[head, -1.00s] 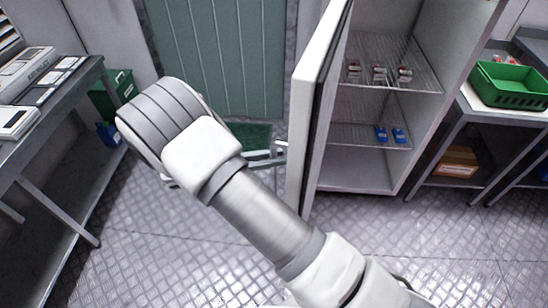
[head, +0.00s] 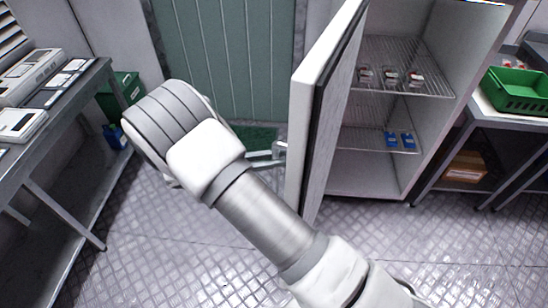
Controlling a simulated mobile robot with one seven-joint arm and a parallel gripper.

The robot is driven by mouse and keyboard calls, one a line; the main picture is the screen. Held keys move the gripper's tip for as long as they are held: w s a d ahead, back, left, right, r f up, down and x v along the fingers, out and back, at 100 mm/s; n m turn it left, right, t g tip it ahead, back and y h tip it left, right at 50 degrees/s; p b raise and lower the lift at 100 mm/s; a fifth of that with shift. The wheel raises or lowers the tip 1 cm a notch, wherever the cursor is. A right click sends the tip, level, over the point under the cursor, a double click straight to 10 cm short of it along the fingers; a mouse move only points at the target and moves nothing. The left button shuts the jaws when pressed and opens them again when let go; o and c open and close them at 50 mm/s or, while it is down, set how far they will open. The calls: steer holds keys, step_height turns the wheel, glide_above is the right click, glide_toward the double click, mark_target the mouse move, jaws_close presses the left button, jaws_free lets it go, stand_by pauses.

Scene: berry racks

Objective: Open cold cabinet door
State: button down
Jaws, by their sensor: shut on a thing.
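The cold cabinet (head: 433,60) stands right of the middle with its inside showing. Its white door (head: 317,85) is swung open toward me, seen nearly edge-on with its dark seal and inner face visible. My gripper (head: 279,151) is at the outer left side of the door, partly behind my arm. It is shut on the door's handle, which is mostly hidden. Wire shelves (head: 408,84) inside hold several small red-and-white packs (head: 391,77) above and blue packs (head: 400,139) below.
A bench with devices (head: 48,105) is at the left, with a green bin (head: 126,84) behind it. A table with a green crate (head: 518,91) stands to the right. A green panelled door (head: 225,60) is at the back. The metal floor (head: 390,245) in front is clear.

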steer(key=shift+w+d+r, duration=0.1)
steer(key=shift+w, duration=0.1)
steer(key=c, duration=0.8)
jaws_free()
steer(key=shift+o, duration=0.2)
steer(key=shift+s, duration=0.1)
steer(key=b+v, duration=0.1)
steer(key=v, duration=1.6)
steer(key=shift+a+b, duration=0.2)
steer(key=shift+b, duration=0.15)
